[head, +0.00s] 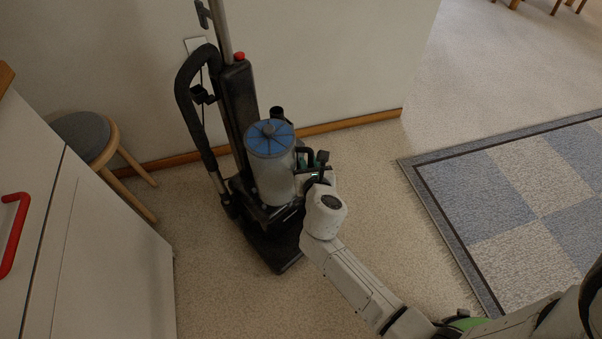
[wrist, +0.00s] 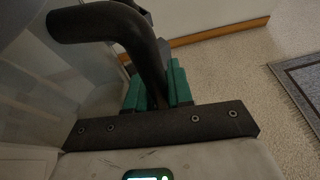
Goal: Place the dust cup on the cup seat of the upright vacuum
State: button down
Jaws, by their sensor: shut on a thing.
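The dust cup (head: 272,178) is a translucent grey cylinder with a blue lid, close against the front of the black upright vacuum (head: 240,105). In the head view it stands over the vacuum's base. The cup seat is hidden behind and under the cup, so I cannot tell whether the cup touches it. My gripper (head: 313,163) is to the right of the cup, shut on its black handle. In the wrist view, the green finger pads of my gripper (wrist: 157,88) are on either side of the handle (wrist: 110,22), and the dust cup's clear wall (wrist: 40,85) fills the left.
A round stool (head: 82,135) stands left of the vacuum, behind a white cabinet (head: 110,260) with a red handle. A wall with a wooden baseboard (head: 350,124) is behind. A blue checked rug (head: 520,195) lies at right, with clear carpet before it.

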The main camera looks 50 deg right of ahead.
jog(key=w+d+f+b, duration=0.3)
jog(key=w+f+b, duration=0.1)
jog(key=f+b, duration=0.3)
notch_tip(320, 180, down, 2)
jog(key=shift+w+d+f, duration=0.1)
jog(key=shift+w+d, duration=0.05)
jog(key=shift+w, duration=0.15)
jog(key=shift+f, duration=0.15)
jog(key=c, duration=1)
grip_release()
